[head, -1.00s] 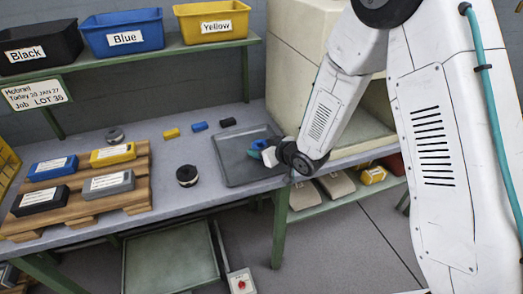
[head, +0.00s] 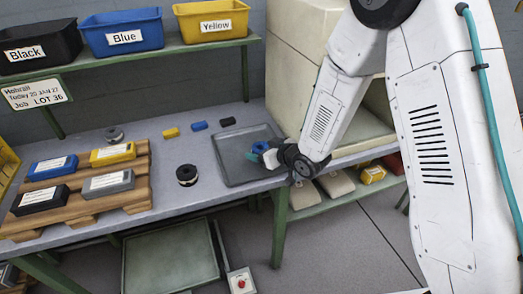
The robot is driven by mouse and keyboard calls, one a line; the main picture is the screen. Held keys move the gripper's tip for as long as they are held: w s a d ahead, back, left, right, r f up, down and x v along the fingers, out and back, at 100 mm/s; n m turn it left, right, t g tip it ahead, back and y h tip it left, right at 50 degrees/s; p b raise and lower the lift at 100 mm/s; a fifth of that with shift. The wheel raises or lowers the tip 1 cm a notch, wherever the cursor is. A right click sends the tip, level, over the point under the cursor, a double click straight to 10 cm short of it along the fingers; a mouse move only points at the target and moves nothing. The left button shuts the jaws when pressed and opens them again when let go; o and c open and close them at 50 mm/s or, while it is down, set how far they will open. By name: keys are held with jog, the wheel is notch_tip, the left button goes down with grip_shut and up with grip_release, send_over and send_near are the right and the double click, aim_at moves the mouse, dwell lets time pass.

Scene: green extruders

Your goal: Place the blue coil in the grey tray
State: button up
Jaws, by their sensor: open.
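The blue coil (head: 259,146) is at the right part of the grey tray (head: 232,172), within its outline. My gripper (head: 262,156) is just in front of the coil, over the tray's right side, with its jaws open. A teal fingertip shows at the coil's near left. The gripper and wrist hide part of the coil and the tray's right edge. From this angle I cannot tell whether a finger still touches the coil.
A black coil (head: 187,175) and a grey coil (head: 114,134) stand left of the tray. A wooden pallet (head: 137,197) holds several labelled boxes. Bins line the shelf above.

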jog(key=v, duration=1.1)
jog(key=shift+d, duration=0.2)
